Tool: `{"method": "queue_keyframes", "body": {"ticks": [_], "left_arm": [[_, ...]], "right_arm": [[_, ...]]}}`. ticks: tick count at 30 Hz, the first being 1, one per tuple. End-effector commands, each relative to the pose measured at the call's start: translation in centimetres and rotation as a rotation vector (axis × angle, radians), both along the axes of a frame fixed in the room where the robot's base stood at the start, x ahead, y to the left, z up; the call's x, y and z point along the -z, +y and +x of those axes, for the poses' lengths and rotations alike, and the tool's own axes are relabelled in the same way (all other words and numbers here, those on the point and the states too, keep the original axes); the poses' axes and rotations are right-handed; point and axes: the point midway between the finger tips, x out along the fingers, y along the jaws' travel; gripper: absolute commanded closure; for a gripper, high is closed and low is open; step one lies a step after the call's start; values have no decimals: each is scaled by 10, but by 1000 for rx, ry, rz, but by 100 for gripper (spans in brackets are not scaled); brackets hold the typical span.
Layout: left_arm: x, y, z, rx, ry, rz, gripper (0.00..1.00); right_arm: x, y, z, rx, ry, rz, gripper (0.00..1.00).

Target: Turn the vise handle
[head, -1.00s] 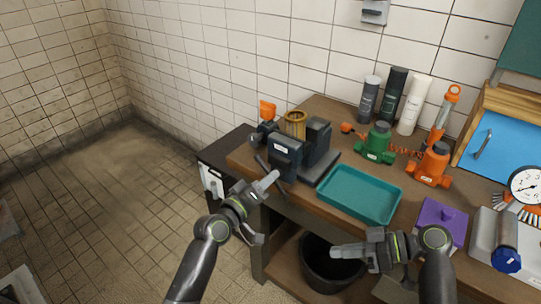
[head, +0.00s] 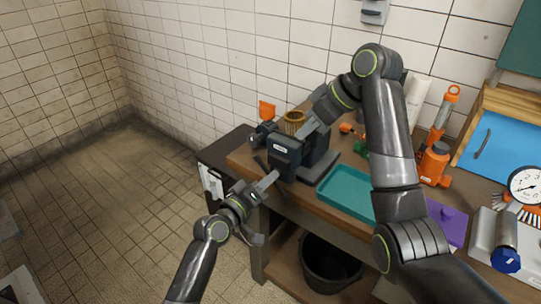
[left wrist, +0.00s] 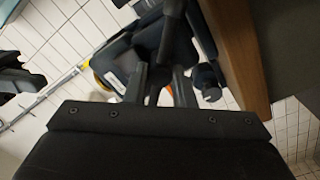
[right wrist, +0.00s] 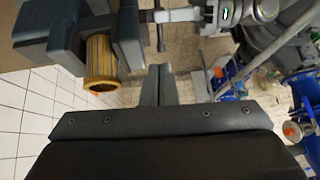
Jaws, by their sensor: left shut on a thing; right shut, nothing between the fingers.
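The dark blue-grey vise (head: 287,160) stands at the left end of the workbench, with a ribbed brass-coloured cylinder (head: 294,119) at its jaws. The cylinder also shows in the right wrist view (right wrist: 101,62). The vise handle (head: 260,163) is a thin dark bar at the vise's front; it also shows in the right wrist view (right wrist: 161,32). My left gripper (head: 271,179) is shut on the handle, in front of the vise. My right gripper (head: 308,129) is shut and empty, just above the vise beside the cylinder. My right arm hides part of the bench.
A teal tray (head: 344,193) lies right of the vise, partly behind my right arm. An orange bottle-like jack (head: 433,164) and a purple block (head: 445,222) are farther right. A black bin (head: 329,266) sits below.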

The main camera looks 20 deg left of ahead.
Motion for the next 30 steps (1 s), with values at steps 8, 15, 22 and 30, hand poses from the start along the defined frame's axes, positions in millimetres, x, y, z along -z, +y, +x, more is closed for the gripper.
{"method": "queue_keyframes", "body": {"ticks": [8,15,22,30], "left_arm": [[-6,-1,2,0,-12,-3,100],[-6,-1,2,1,-12,-5,100],[-6,-1,2,0,-13,-5,100],[-6,-1,2,0,-13,-4,100]], "right_arm": [[13,16,2,5,-3,-12,100],[56,44,7,4,-2,-12,100],[89,70,11,4,-5,-11,100],[104,85,13,5,-7,-11,100]]}}
